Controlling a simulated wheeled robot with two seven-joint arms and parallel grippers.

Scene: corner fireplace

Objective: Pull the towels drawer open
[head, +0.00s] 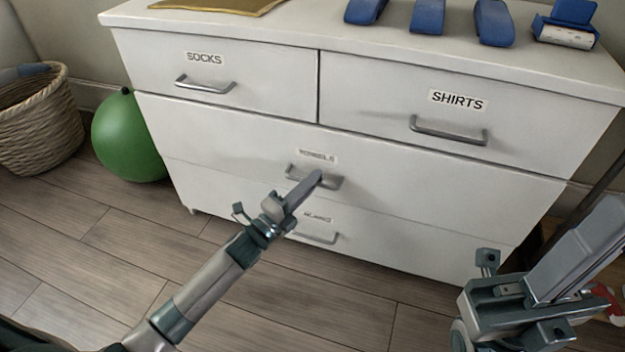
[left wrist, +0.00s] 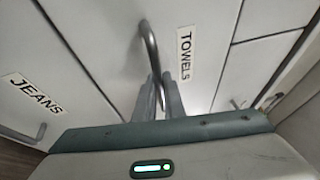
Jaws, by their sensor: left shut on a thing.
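The towels drawer (head: 220,133) is the wide white drawer below the socks and shirts drawers, and its front looks flush with the dresser. Its grey bar handle (head: 333,183) sits under the label; the handle also shows in the left wrist view (left wrist: 148,42), beside the TOWELS label (left wrist: 184,55). My left gripper (head: 312,182) is at this handle, its fingers (left wrist: 165,92) shut on the bar. The fingers cover part of the handle in the head view. My right gripper (head: 575,255) is at the lower right, away from the dresser handles; its finger gap is not clear.
The socks (head: 205,84) and shirts (head: 450,130) handles are above, and the jeans handle (head: 318,237) is below. Several blue things (head: 428,16) lie on the dresser top. A green ball (head: 125,140) and a wicker basket (head: 40,125) stand left. Wooden floor in front is clear.

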